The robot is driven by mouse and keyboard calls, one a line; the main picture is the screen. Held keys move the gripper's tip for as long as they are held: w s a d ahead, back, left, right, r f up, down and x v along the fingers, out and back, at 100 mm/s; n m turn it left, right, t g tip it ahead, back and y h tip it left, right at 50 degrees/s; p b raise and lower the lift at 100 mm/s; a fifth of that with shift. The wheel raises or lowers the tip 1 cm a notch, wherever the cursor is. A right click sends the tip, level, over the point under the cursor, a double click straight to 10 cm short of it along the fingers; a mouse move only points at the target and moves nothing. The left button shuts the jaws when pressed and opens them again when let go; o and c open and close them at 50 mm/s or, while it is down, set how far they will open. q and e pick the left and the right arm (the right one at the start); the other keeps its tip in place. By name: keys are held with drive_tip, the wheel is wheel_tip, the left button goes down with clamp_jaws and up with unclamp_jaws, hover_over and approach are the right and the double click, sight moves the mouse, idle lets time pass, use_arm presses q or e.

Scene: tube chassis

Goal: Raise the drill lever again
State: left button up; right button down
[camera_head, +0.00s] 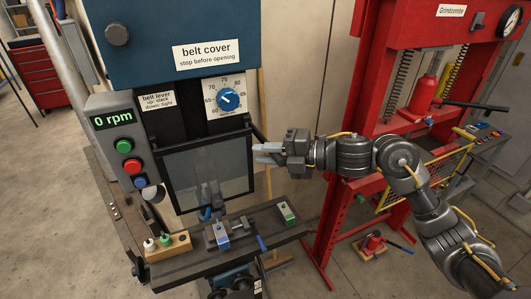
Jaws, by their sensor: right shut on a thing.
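The drill press fills the centre-left, with a blue belt cover (165,40) on top. A dark lever (257,131) slopes down to the right from the side of the drill head. My right gripper (262,154) reaches in from the right and is shut at the lower end of this lever, beside the clear guard (208,175). The lever's end is hidden by the fingers. The display (113,118) on the control box reads 0 rpm. My left gripper is not in view.
A red press frame (335,215) stands right, behind my right arm. A red tool cabinet (38,72) stands far left.

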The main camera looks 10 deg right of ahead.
drive_tip(key=c, duration=1.3)
unclamp_jaws()
drive_tip(key=shift+d, duration=0.1)
drive_tip(key=shift+s+d+b, duration=0.15)
drive_tip(key=shift+d+b, duration=0.15)
drive_tip(key=shift+b, duration=0.05)
drive_tip(key=b+v, duration=0.4)
drive_tip(key=v, duration=0.6)
